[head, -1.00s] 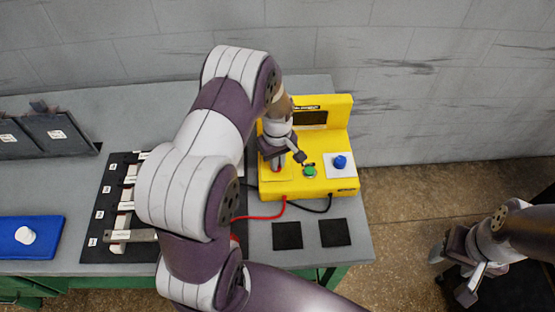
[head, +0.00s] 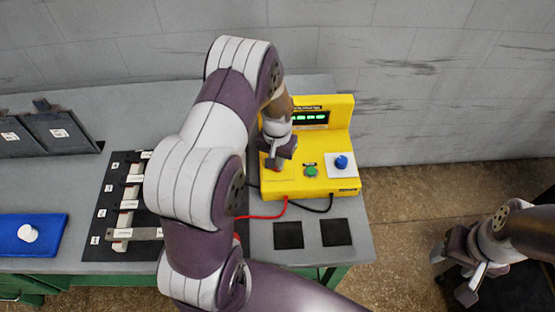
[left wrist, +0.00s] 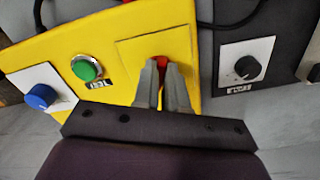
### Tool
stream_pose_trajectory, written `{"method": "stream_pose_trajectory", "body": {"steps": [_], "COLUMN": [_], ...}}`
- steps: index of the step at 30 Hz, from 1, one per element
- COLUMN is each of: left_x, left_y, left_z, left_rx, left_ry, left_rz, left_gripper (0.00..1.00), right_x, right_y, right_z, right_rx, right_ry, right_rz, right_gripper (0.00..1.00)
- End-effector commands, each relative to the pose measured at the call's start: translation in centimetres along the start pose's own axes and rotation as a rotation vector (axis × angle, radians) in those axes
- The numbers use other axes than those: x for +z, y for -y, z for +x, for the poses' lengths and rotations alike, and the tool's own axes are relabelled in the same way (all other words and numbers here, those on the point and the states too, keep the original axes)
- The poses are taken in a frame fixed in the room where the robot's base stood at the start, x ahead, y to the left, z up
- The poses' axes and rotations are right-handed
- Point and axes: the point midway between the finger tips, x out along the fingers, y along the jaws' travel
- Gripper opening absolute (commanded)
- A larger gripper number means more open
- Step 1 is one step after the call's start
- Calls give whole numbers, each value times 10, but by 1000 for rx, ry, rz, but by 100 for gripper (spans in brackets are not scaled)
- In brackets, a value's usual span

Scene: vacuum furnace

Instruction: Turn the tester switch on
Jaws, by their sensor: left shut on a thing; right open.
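The yellow tester (head: 330,185) stands at the right end of the bench. Its display (head: 309,117) shows green lit characters. My left gripper (head: 273,165) is over the tester's left front panel. In the left wrist view my left gripper (left wrist: 164,72) has its fingers closed around the red switch (left wrist: 163,62) on that panel. Most of the switch is hidden between the fingers. A green button (head: 310,171) and a blue knob (head: 341,162) sit right of the gripper. My right gripper (head: 452,274) is open and empty, off the bench at the right.
Red (head: 262,217) and black (head: 320,208) leads run from the tester. Two black pads (head: 288,235) lie in front. A black mat with labelled bars (head: 140,233), a blue tray (head: 8,232) and grey panels (head: 58,133) lie left. A black knob (left wrist: 246,67) shows in the left wrist view.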

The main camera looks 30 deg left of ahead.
Motion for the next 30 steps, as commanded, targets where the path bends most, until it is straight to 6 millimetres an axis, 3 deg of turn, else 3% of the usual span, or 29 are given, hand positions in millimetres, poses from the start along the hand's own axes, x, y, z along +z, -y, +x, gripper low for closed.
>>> {"method": "stream_pose_trajectory", "body": {"steps": [9,24,27,30], "left_x": [-3,-4,-3,-2], "left_y": [1,1,1,1], "left_z": [-2,-2,-2,-1], "left_rx": [-1,-2,-1,-1], "left_ry": [-9,-11,-10,-7], "left_rz": [103,122,122,121], "left_gripper": [0,0,37,37], "right_x": [0,0,0,0], "right_y": [0,0,0,0], "right_z": [0,0,0,0], "right_rx": [0,0,0,0], "right_ry": [0,0,0,0], "right_rz": [0,0,0,0], "right_gripper": [59,59,59,59]}}
